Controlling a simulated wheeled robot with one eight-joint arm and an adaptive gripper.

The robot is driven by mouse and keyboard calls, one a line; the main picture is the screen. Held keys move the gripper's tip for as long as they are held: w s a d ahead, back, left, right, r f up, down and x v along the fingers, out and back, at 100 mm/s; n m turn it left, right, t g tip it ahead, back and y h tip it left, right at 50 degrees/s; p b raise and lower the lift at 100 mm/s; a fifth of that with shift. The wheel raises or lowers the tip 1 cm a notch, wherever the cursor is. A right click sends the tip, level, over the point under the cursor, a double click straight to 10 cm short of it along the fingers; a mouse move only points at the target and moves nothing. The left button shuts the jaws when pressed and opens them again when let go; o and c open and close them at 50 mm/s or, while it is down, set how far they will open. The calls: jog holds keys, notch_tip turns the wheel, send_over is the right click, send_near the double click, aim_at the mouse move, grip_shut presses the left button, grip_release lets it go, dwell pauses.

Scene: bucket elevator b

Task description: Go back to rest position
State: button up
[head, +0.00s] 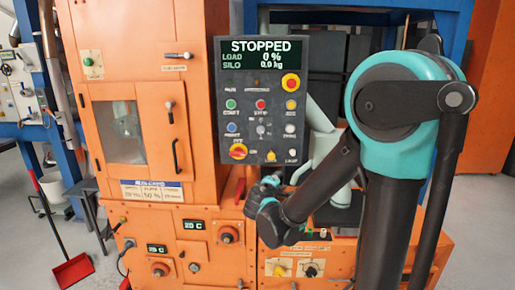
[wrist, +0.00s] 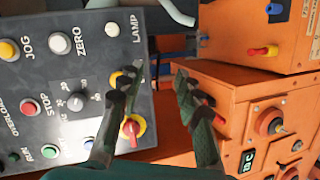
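My gripper shows in the wrist view (wrist: 156,78) with its two dark fingers spread apart and nothing between them. The left finger overlaps the dark control panel (wrist: 30,90), partly hiding a red-and-yellow knob (wrist: 134,128); the right finger overlaps the orange cabinet. Whether either finger touches anything cannot be told. In the head view my arm is bent, its teal wrist low in front of the orange machine, just below the control panel (head: 222,85). The fingers cannot be made out there. The panel display (head: 262,53) reads STOPPED, load 0 %, silo 0.0 kg.
The orange cabinet (head: 195,180) with a windowed door (head: 118,132) stands left of the panel. Lower orange boxes with knobs (head: 226,235) lie under the wrist. A red dustpan (head: 72,270) is on the floor at left. Grey floor shows at both sides.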

jog(key=s+d+f+m+g+h, duration=0.1)
jog(key=s+d+f+m+g, duration=0.4)
jog(key=d, duration=0.6)
jog(key=s+d+f+m+g+y, duration=0.1)
jog(key=s+f, duration=0.4)
jog(key=s, duration=0.5)
jog(key=s+d+f+m+g+y, duration=0.2)
jog(key=s+f+m, duration=0.4)
jog(key=s, duration=0.3)
jog(key=shift+s+g+y, duration=0.4)
jog(key=shift+g+y, duration=0.5)
jog(key=shift+g, duration=0.2)
